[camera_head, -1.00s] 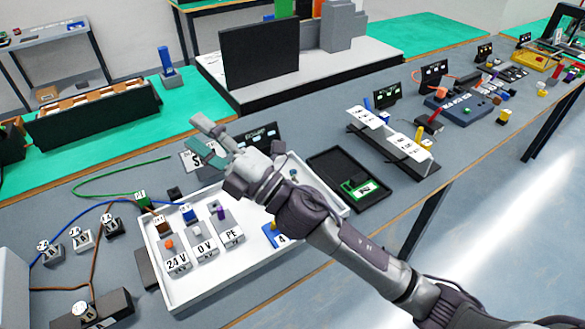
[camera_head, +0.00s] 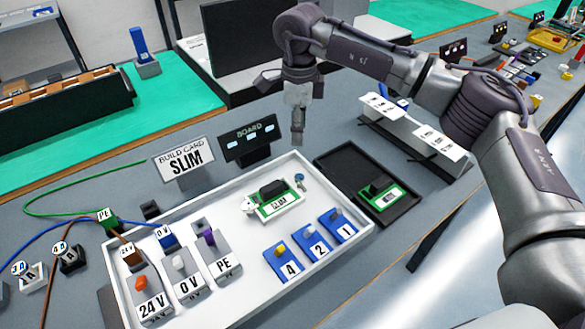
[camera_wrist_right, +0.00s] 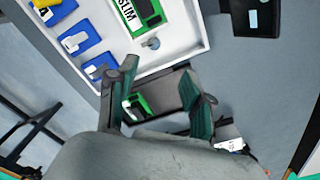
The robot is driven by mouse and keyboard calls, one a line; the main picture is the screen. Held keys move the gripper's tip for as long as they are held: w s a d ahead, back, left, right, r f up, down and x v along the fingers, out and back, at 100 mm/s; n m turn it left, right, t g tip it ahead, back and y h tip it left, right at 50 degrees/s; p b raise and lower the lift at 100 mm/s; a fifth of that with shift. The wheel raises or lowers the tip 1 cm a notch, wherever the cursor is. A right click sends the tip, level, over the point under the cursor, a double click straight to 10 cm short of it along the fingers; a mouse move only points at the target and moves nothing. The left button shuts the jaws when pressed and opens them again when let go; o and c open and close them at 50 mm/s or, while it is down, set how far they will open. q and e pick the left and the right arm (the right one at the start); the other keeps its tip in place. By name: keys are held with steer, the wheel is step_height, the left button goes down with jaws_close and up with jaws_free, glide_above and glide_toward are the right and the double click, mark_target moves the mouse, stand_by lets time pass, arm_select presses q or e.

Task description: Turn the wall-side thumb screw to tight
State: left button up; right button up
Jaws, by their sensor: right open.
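The green SLIM board (camera_head: 275,207) lies in the white tray (camera_head: 192,216). A small grey-blue thumb screw (camera_head: 299,181) stands just beyond its right end, on the far side; it also shows in the right wrist view (camera_wrist_right: 152,43). A pale knob-like part (camera_head: 249,205) sits at the board's left end. I cannot tell how tight either one is. My right gripper (camera_head: 297,140) points down above the bench, behind the tray's far edge, apart from the screw. In the right wrist view its fingers (camera_wrist_right: 160,68) are spread and empty. My left gripper is out of view.
A black tray (camera_head: 398,207) with another green board (camera_head: 382,194) lies right of the white tray. Blue numbered blocks (camera_head: 318,232) and grey terminal blocks (camera_head: 187,278) fill its front. The build card (camera_head: 184,163) and BOARD display (camera_head: 250,143) stand behind it.

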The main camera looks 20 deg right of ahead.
mark_target(299, 177)
steer(key=f, duration=0.1)
steer(key=s+f, duration=0.1)
steer(key=f, duration=0.1)
steer(key=f+p, duration=0.1)
steer(key=shift+s+f, duration=0.25)
steer(key=shift+s, duration=0.05)
steer(key=f, duration=0.4)
steer(key=shift+w, duration=0.2)
step_height(299, 177, down, 3)
steer(key=shift+f+p, duration=0.2)
steer(key=shift+p, duration=0.2)
steer(key=shift+f, duration=0.5)
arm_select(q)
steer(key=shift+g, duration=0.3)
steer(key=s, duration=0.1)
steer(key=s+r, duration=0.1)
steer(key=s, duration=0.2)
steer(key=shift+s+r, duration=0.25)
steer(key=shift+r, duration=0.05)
arm_select(e)
jaws_close()
